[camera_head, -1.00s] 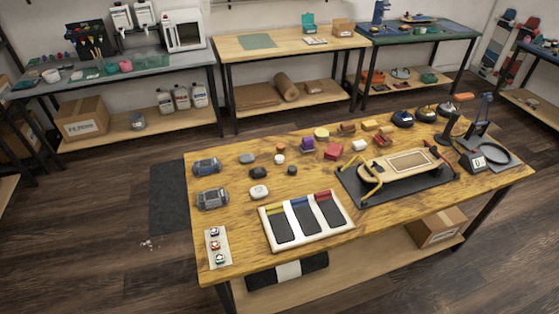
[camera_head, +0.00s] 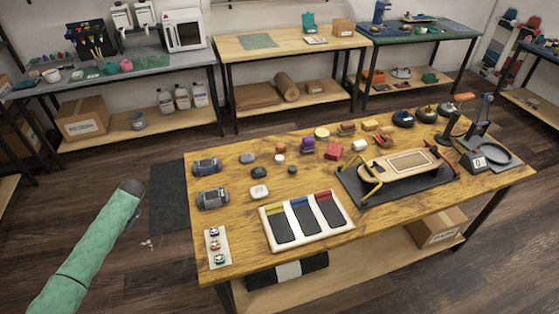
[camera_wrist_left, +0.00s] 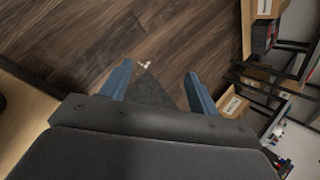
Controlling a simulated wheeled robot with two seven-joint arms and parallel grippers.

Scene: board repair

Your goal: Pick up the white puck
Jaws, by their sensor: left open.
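Several small white pieces lie on the wooden workbench (camera_head: 225,245), and I cannot tell for sure which is the white puck. A white rounded piece with a dark mark (camera_head: 259,191) lies left of centre. A smaller white piece (camera_head: 280,160) lies behind it, and another white piece (camera_head: 359,145) lies further right. My left gripper shows in the left wrist view (camera_wrist_left: 154,75), its two blue fingers wide apart with nothing between them, above the floor. In the head view my green left arm ends left of the bench, and its fingers are not visible there. My right gripper is not in view.
A white tray (camera_head: 349,222) with dark slots stands at the bench's front. A skateboard deck (camera_head: 378,171) sits in a yellow-armed fixture on a dark mat. The floor left of the bench is mostly clear.

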